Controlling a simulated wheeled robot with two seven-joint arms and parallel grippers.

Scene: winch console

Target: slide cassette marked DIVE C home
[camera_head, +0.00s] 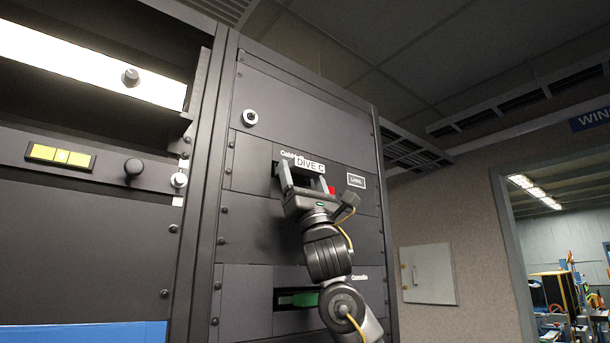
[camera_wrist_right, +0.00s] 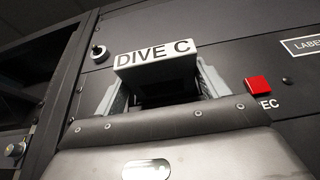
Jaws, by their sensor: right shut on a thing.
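The cassette marked DIVE C (camera_head: 310,164) is in the upper bay of the dark rack panel in the head view. Its white label face (camera_wrist_right: 156,53) sticks out from the panel in the right wrist view. My right gripper (camera_head: 302,178) is at this bay, its two grey fingers on either side of the cassette, shut on it. In the wrist view the gripper (camera_wrist_right: 160,88) hides the lower part of the cassette and the bay opening. How deep the cassette sits cannot be told. My left gripper is not in view.
A red button (camera_wrist_right: 257,86) is right of the bay, close to the gripper. A round lock (camera_head: 250,117) is on the panel above left. A lower bay holds a green-fronted piece (camera_head: 305,299). A LABEL plate (camera_head: 356,181) is at the right.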

